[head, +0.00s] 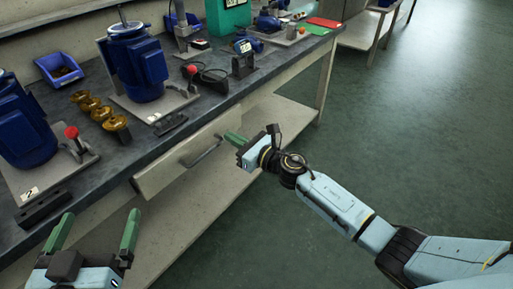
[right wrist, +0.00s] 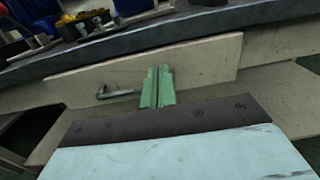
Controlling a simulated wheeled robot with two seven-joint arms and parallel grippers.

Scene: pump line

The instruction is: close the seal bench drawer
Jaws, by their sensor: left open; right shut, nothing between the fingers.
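The seal bench drawer (head: 165,172) is a pale beige front under the dark worktop, with a grey bar handle (head: 206,150). Its front appears to stand a little out from the bench frame. The drawer front (right wrist: 205,62) and handle (right wrist: 118,93) also show in the right wrist view. My right gripper (head: 232,137) is shut and empty, its green fingers pointing at the drawer front to the right of the handle. In the right wrist view the fingertips (right wrist: 158,72) overlap the front; I cannot tell whether they touch. My left gripper (head: 100,216) is open and empty at lower left.
The worktop (head: 215,107) carries blue pumps (head: 138,62), brass parts (head: 103,113), a blue bin (head: 58,68) and small tools. A lower shelf (head: 285,112) runs beneath. Green floor (head: 420,120) to the right is clear.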

